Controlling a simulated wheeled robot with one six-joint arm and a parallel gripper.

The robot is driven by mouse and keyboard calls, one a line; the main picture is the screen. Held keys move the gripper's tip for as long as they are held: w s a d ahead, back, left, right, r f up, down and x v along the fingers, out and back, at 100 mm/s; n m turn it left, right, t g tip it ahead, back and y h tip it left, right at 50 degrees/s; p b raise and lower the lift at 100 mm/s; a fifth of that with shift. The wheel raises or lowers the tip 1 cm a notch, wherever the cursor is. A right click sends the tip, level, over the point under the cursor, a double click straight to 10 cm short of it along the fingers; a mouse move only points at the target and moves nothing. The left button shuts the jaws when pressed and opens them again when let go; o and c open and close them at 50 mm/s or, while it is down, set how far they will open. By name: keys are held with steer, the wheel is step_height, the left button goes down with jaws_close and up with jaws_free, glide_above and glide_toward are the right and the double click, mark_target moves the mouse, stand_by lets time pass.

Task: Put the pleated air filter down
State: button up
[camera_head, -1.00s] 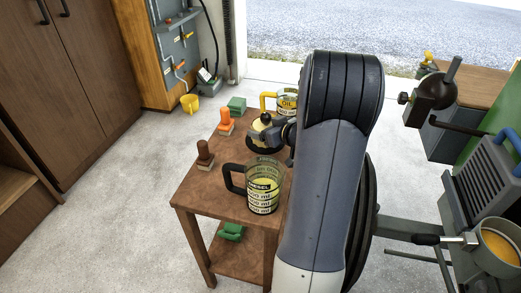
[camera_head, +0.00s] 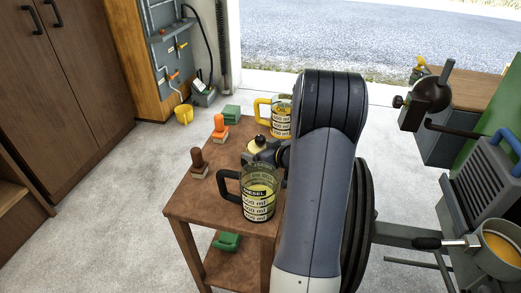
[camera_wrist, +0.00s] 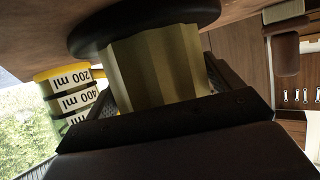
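The pleated air filter (camera_head: 257,145) has a cream pleated body and dark end parts. In the head view it is at the middle of the brown table, partly hidden by my gripper (camera_head: 272,153). In the wrist view, the filter's pleated body (camera_wrist: 155,75) sits between my gripper's two fingers (camera_wrist: 165,100), which look closed against its sides. Its wide black disc faces the brown tabletop (camera_wrist: 50,50) and is very near it. I cannot tell if they touch.
On the table (camera_head: 205,212) stand a diesel measuring jug (camera_head: 258,200) in front, a yellow-handled oil jug (camera_head: 281,115) behind, brown (camera_head: 199,163) and orange (camera_head: 219,128) brushes at left, and a green item (camera_head: 231,115). Another green item (camera_head: 227,242) lies on the lower shelf.

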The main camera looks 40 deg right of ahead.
steer(key=shift+o, duration=1.2)
steer(key=shift+r, duration=0.15)
steer(key=shift+s+r, duration=0.15)
steer(key=shift+s, duration=0.1)
steer(key=p+v, duration=0.2)
steer(key=v, duration=0.9)
steer(key=shift+s+p, duration=0.25)
steer(key=shift+p, duration=0.1)
steer(key=shift+r, duration=0.15)
